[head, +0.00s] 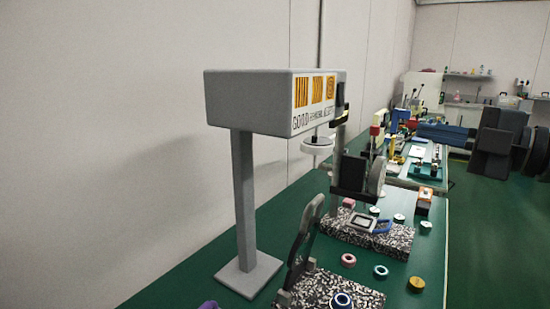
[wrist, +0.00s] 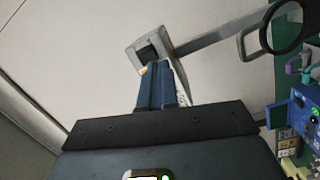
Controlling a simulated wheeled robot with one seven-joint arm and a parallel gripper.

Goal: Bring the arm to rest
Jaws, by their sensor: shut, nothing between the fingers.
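My gripper (wrist: 161,84) shows in the wrist view as two blue fingers lying side by side with no gap. Nothing is held between them. In the head view my dark arm (head: 492,145) reaches in from the right edge, held up over the far part of the bench row and the floor beside it.
A grey post with a sign box (head: 255,97) stands on the green bench (head: 205,272). Speckled stone blocks (head: 393,240), several small rings and a brass-coloured disc (head: 416,284) lie nearby. In the wrist view a dark ring (wrist: 268,34) and a blue device (wrist: 298,112) are at right. Green floor (head: 490,240) is clear.

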